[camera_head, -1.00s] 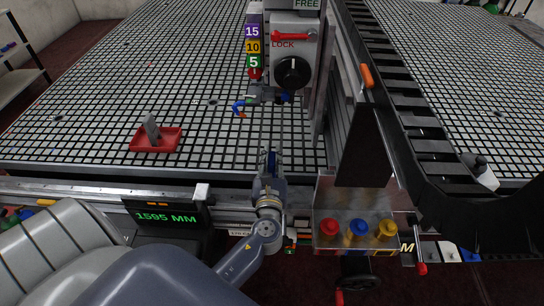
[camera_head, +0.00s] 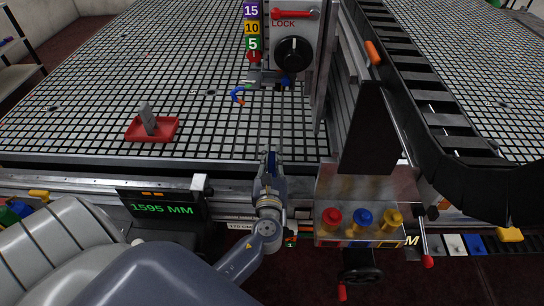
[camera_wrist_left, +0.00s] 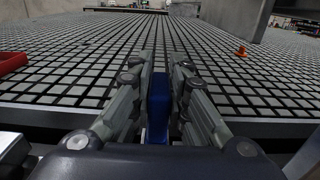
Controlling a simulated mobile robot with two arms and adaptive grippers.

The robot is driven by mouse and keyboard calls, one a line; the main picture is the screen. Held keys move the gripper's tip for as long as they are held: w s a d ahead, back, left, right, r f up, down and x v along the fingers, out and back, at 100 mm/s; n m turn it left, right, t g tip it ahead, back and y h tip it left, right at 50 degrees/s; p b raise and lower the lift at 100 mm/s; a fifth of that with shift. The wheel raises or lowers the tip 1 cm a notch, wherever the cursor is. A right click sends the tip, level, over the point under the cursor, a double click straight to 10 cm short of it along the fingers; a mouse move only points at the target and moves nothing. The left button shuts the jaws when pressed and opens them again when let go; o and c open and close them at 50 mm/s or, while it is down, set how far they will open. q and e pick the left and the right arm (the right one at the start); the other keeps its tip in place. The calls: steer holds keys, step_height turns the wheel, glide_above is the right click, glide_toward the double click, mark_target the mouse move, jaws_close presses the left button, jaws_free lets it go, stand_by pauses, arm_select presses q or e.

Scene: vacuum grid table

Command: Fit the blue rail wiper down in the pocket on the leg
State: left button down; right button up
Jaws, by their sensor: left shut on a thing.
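My left gripper (camera_head: 270,160) is shut on the blue rail wiper. It holds it near the table's front edge, left of the gantry leg. In the left wrist view the blue rail wiper (camera_wrist_left: 158,102) stands upright between the two grey fingers (camera_wrist_left: 157,85). In the head view only a little dark blue shows at the fingertips. The dark gantry leg (camera_head: 372,135) stands to the right, with a clear-fronted box (camera_head: 325,190) at its foot. I cannot make out the pocket. The wiper is apart from the leg. My right gripper is not in view.
A red tray (camera_head: 168,133) with a grey piece lies on the grid table (camera_head: 80,110). Red, blue and yellow knobs (camera_head: 362,217) and a red-tipped lever (camera_head: 427,245) stand right of my gripper. A 1595 MM display (camera_head: 160,210) sits left. A black cable chain (camera_head: 450,130) runs at right.

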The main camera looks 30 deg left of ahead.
arm_select(q)
steer(key=shift+f+b, duration=1.1)
steer(key=shift+f, duration=0.3)
steer(key=shift+f+b, duration=1.15)
steer(key=shift+f, duration=0.2)
steer(key=shift+f, duration=0.1)
steer(key=c, duration=1.5)
jaws_free()
steer(key=shift+o, duration=0.2)
